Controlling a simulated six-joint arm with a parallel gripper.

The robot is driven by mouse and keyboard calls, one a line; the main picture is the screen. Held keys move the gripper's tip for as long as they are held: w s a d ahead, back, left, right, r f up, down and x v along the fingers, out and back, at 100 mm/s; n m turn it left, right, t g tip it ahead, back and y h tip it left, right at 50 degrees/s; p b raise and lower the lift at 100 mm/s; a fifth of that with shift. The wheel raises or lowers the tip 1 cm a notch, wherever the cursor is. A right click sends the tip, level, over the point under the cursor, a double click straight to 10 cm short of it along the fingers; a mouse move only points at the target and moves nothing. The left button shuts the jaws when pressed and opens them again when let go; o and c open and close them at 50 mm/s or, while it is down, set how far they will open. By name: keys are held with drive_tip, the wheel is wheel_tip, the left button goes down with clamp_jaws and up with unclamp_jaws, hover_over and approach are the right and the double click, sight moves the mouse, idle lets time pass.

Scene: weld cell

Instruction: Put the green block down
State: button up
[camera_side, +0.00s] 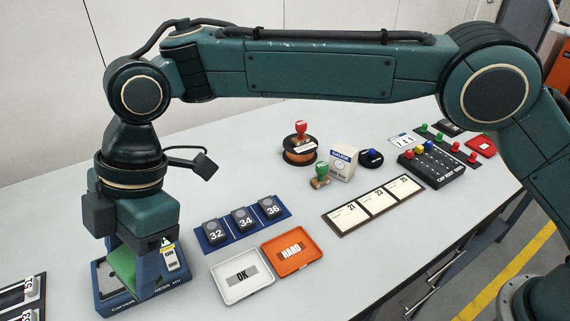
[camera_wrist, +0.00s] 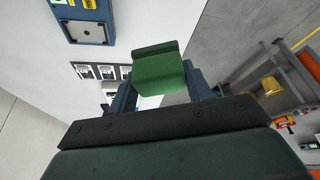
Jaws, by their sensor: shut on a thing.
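The green block (camera_wrist: 158,72) is held between the two blue fingers of my gripper (camera_wrist: 160,88) in the wrist view. In the side view, part of the green block (camera_side: 121,262) shows between the fingers of my gripper (camera_side: 130,270); the rest is hidden by them. The gripper points down at the front left of the table. In the side view it overlaps a blue tester base (camera_side: 140,299) with partly hidden lettering. I cannot tell the gap between block and base. The wrist view shows a blue unit with a grey plate (camera_wrist: 88,32) at the upper left, apart from the block.
A white OK tray (camera_side: 242,292) and an orange HARD tray (camera_side: 291,265) lie right of the gripper. Behind them is a blue rack (camera_side: 212,246) with numbered blocks. Date cards (camera_side: 372,205), stamps and a button box (camera_side: 438,165) stand farther right. Dark numbered items (camera_side: 20,297) lie at far left.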

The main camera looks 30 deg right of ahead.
wheel_tip(320, 180, down, 13)
drive_tip(key=shift+f, duration=0.2)
idle(0.3)
drive_tip(key=shift+f, duration=2.15)
drive_tip(key=shift+f, duration=0.15)
drive_tip(key=o, duration=1)
drive_tip(key=shift+c, duration=0.2)
drive_tip(key=v, duration=1.2)
drive_tip(key=shift+r, duration=0.2)
